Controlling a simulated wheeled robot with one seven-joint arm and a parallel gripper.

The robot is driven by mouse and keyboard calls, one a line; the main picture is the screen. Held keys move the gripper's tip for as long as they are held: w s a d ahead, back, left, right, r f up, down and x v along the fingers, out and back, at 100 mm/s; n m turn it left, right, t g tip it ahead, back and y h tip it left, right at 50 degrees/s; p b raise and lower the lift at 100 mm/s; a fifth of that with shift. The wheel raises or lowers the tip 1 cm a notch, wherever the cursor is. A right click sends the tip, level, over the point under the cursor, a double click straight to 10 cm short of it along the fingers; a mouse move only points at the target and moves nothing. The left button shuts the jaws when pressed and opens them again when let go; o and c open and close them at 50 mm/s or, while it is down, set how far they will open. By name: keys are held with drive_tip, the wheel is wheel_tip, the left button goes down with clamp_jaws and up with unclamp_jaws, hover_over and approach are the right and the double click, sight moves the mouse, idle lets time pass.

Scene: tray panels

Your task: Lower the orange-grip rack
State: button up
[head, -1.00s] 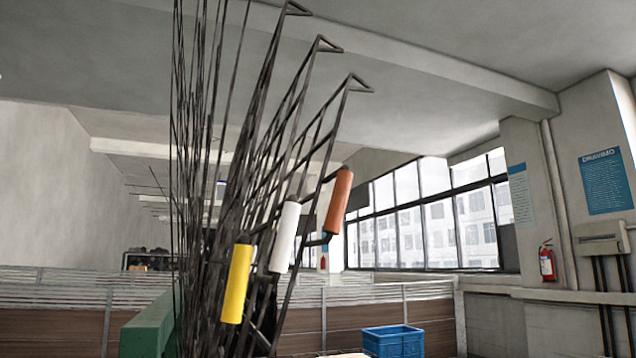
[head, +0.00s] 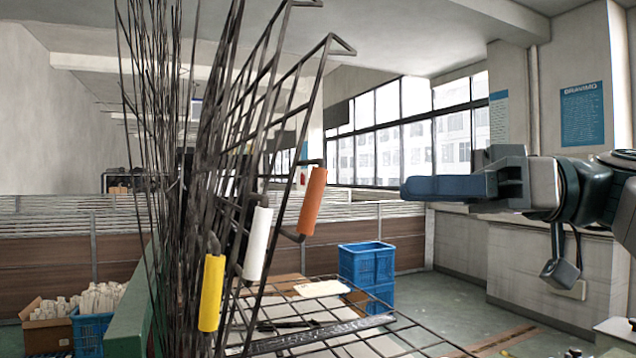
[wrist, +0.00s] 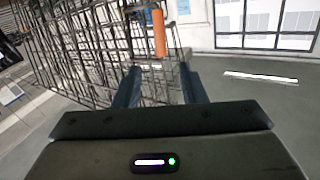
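The orange-grip rack is a dark wire panel standing up and leaning right, with its orange grip (head: 312,200) on its right edge. The orange grip also shows in the wrist view (wrist: 158,33), upright and just beyond the gap between my fingertips. My gripper (head: 412,188) comes from the right in the head view, fingers pointing left, apart from the orange grip. In the wrist view my gripper (wrist: 160,78) is open with nothing between its fingers.
A white grip (head: 257,243) and a yellow grip (head: 211,292) sit on neighbouring upright wire panels at left. A wire rack (head: 420,335) lies flat below. Blue crates (head: 367,263) stand on the floor behind. The space between gripper and orange grip looks clear.

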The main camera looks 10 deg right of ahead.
sight(316, 197)
drive_tip(key=shift+p+x, duration=1.45)
drive_tip(key=shift+x, duration=4.7)
drive_tip(key=shift+s, duration=0.1)
drive_tip(key=shift+d+f, duration=0.1)
clamp_jaws()
